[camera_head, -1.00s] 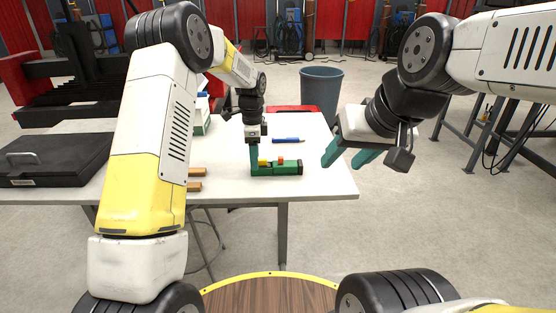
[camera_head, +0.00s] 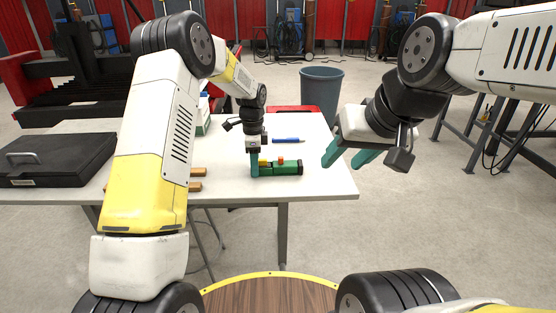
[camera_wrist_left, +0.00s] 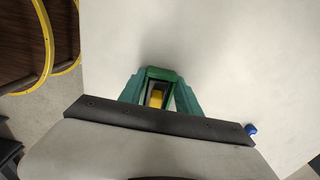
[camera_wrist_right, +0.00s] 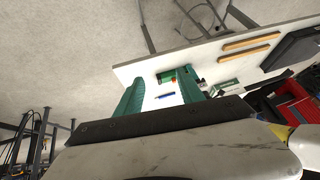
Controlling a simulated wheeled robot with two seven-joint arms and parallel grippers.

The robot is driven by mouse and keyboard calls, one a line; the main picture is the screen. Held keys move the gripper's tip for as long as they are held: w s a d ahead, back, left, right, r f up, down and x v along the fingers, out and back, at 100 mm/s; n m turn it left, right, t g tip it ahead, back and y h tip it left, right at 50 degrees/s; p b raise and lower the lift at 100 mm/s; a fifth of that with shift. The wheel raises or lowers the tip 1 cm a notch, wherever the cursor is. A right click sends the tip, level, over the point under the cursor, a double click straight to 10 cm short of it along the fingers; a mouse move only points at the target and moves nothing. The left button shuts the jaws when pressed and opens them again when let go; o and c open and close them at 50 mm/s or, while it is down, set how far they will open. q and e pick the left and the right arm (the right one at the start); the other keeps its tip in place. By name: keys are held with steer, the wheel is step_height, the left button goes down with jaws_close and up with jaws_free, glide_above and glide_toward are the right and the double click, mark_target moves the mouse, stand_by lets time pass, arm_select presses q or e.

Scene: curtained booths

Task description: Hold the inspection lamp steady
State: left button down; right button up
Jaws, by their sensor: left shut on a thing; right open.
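The inspection lamp (camera_head: 284,168) is a green body with a dark end, a yellow part and an orange part on top. It lies along the white table (camera_head: 325,183) near its front right. My left gripper (camera_head: 254,166) points down at the lamp's left end and is shut on it. In the left wrist view the lamp (camera_wrist_left: 160,73) shows between the left gripper's green fingers (camera_wrist_left: 160,92), partly hidden by the gripper's body. My right gripper (camera_head: 346,157) is open and empty, in the air right of the table. The right wrist view also shows the lamp (camera_wrist_right: 166,77).
A blue marker-like item (camera_head: 288,140) lies behind the lamp. Wooden blocks (camera_head: 196,180) and a black case (camera_head: 56,160) are to the left. A grey bin (camera_head: 321,92) stands on the floor behind the table. The table's right part is clear.

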steer(key=shift+w, duration=0.1)
steer(key=c, duration=0.3)
steer(key=shift+w+r, duration=0.2)
steer(key=shift+w, duration=0.1)
steer(key=c, duration=0.4)
steer(key=w+n, duration=0.1)
steer(key=w, duration=0.1)
steer(key=w+a+r+n+g, duration=0.1)
steer(key=w+n, duration=0.1)
steer(key=w, duration=0.1)
steer(key=w+r+n, duration=0.1)
steer(key=w, duration=0.2)
steer(key=shift+w+a+n+g, duration=0.2)
steer(key=shift+n+g, duration=0.1)
steer(key=shift+g, duration=0.1)
jaws_close()
steer(key=w+a+f+n+g, duration=0.1)
steer(key=w+f+n, duration=0.3)
steer(key=w, duration=0.4)
steer(key=w+a+f+n+g+y, duration=0.1)
steer(key=w+a+f+n+g, duration=0.1)
steer(key=w, duration=0.6)
steer(key=w+a+f+n+g, duration=0.1)
steer(key=w+a+f+n, duration=0.2)
steer(key=w+f+n, duration=0.3)
steer(key=shift+w+a+n+y, duration=0.3)
steer(key=shift+w+a+n, duration=0.1)
steer(key=shift+w, duration=0.65)
steer(key=shift+f, duration=0.1)
